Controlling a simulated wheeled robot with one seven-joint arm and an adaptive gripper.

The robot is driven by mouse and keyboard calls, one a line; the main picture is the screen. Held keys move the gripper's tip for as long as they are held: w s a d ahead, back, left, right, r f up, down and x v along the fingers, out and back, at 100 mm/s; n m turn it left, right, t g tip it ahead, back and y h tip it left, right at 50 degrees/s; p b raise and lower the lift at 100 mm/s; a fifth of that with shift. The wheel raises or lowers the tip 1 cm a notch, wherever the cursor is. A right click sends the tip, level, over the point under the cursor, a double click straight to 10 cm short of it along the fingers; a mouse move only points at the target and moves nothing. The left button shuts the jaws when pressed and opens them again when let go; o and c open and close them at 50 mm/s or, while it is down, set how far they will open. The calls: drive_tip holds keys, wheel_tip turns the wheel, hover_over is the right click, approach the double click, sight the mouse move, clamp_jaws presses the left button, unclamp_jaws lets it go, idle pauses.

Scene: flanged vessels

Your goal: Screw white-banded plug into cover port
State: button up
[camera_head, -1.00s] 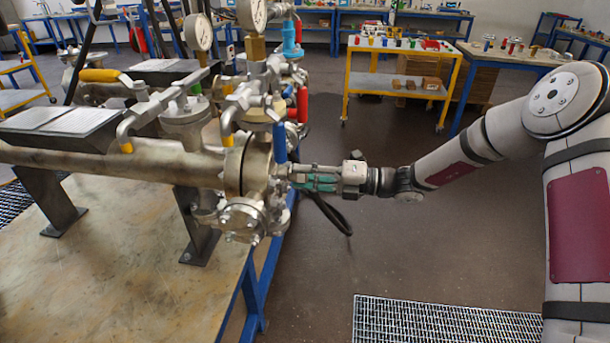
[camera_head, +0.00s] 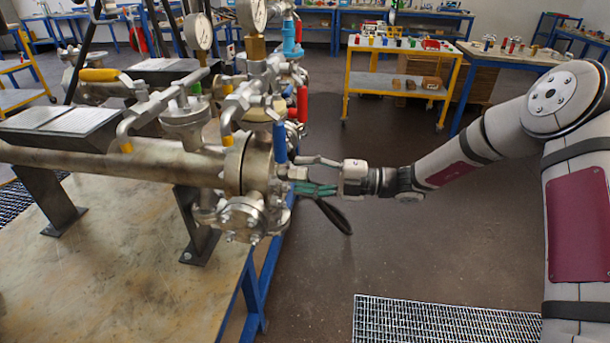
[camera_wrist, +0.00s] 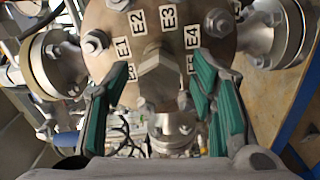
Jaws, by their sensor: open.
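The round metal cover (camera_wrist: 195,28) fills the upper wrist view, with bolts and labels such as E1 to E4 around it. A hex-headed metal plug (camera_wrist: 158,82) stands out from its middle, and its far end against the cover is hidden. I cannot make out a white band on it. In the head view the plug (camera_head: 298,173) is small at the cover's right face. My gripper (camera_wrist: 160,100) is open, with its green-padded fingers on either side of the plug and gaps between. It also shows in the head view (camera_head: 318,175), right of the cover.
Flanged side branches (camera_wrist: 55,62) stand close to the fingers. Valves, a blue handle (camera_head: 279,142) and gauges crowd above the cover. A black cable loop (camera_head: 334,217) hangs below my gripper. The floor to the right is clear up to a yellow trolley (camera_head: 400,80).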

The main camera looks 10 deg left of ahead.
drive_tip(key=d, duration=1.1)
drive_tip(key=shift+s+d, duration=0.2)
drive_tip(key=shift+d, duration=0.2)
drive_tip(key=shift+c, duration=0.3)
